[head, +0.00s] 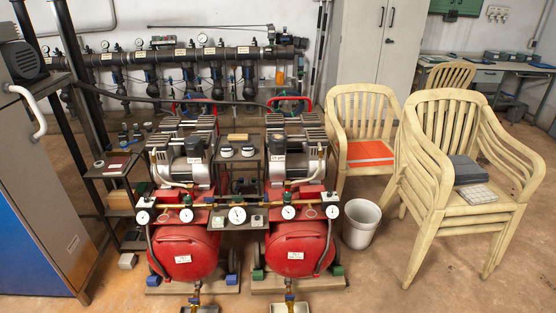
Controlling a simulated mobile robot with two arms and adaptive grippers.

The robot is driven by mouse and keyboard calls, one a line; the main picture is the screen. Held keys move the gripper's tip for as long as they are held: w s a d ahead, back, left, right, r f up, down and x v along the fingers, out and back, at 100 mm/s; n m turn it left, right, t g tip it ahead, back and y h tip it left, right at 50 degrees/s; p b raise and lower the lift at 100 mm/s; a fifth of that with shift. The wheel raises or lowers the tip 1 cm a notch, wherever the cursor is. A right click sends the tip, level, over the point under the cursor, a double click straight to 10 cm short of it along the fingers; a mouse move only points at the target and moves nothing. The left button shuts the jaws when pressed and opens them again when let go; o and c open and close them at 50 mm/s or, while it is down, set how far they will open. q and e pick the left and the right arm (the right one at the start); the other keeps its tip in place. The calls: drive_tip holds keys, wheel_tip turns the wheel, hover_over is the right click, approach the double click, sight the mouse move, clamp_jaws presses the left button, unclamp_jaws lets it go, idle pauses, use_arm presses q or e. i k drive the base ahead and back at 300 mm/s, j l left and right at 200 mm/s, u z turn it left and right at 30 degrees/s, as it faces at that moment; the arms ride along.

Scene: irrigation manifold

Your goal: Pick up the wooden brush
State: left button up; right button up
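A small tan wooden block-like item (238,137), which looks like the wooden brush, lies on top of the dark stand (250,166) between the two red compressors. It is small in the picture and I cannot make out bristles. Neither of my grippers shows in the head view.
Two red compressors (184,252) (298,248) with gauges stand in front of the stand. A small side table (112,166) is at left. A white bucket (361,224) and stacked cream chairs (455,190) stand at right. Floor at lower right is clear.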

sight(233, 138)
drive_tip(key=i+j, duration=0.15)
drive_tip(key=i, duration=0.25)
drive_tip(key=i+j, duration=0.15)
drive_tip(key=i, duration=0.3)
drive_tip(key=i+j, duration=0.2)
drive_tip(key=i, duration=0.2)
drive_tip(key=i+j, duration=0.15)
drive_tip(key=i, duration=0.3)
